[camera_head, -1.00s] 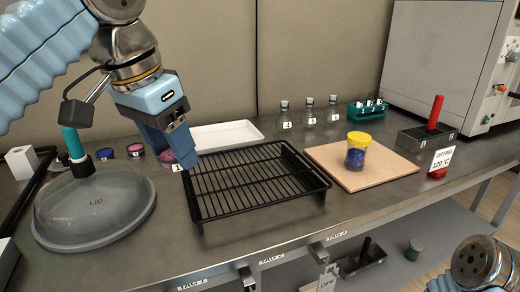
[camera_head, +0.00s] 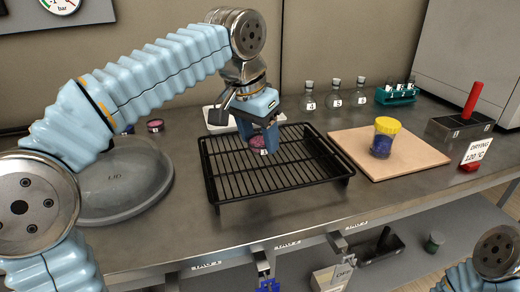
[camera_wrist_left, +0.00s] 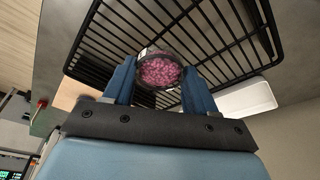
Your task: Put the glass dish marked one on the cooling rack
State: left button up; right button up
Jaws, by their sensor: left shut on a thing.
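A small round glass dish (camera_head: 262,143) with pink granules carries a white label whose number is too small to read surely. My left gripper (camera_head: 258,138) is shut on it, over the back middle of the black wire cooling rack (camera_head: 232,186). In the left wrist view the dish (camera_wrist_left: 160,70) sits between the two blue fingers, with the rack bars (camera_wrist_left: 215,30) beyond it. I cannot tell whether the dish touches the bars. The rack carries nothing else. Part of my right arm shows at the lower right; its gripper is out of view.
A white tray (camera_head: 212,122) lies behind the rack. A grey lid (camera_head: 118,185) and another pink dish (camera_head: 155,125) are at left. A board (camera_head: 360,160) with a yellow-capped jar (camera_head: 384,138) is at right. Several flasks stand behind.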

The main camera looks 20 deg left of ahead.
aim_at(259, 147)
pick_arm(q)
jog(key=shift+s+b+x, duration=0.15)
jog(key=shift+x, duration=0.75)
jog(key=shift+s+b+x, duration=0.1)
jog(key=shift+b+x, duration=0.05)
jog(key=shift+x, duration=0.75)
jog(key=shift+a+f, duration=0.1)
jog(key=shift+f, duration=0.15)
jog(key=o, duration=1.1)
jog(key=shift+c, duration=0.2)
jog(key=shift+r, duration=0.5)
jog(key=p+v, duration=0.1)
jog(key=v, duration=1)
jog(key=shift+r+p, duration=0.2)
jog(key=shift+p, duration=0.1)
jog(key=shift+s, duration=0.1)
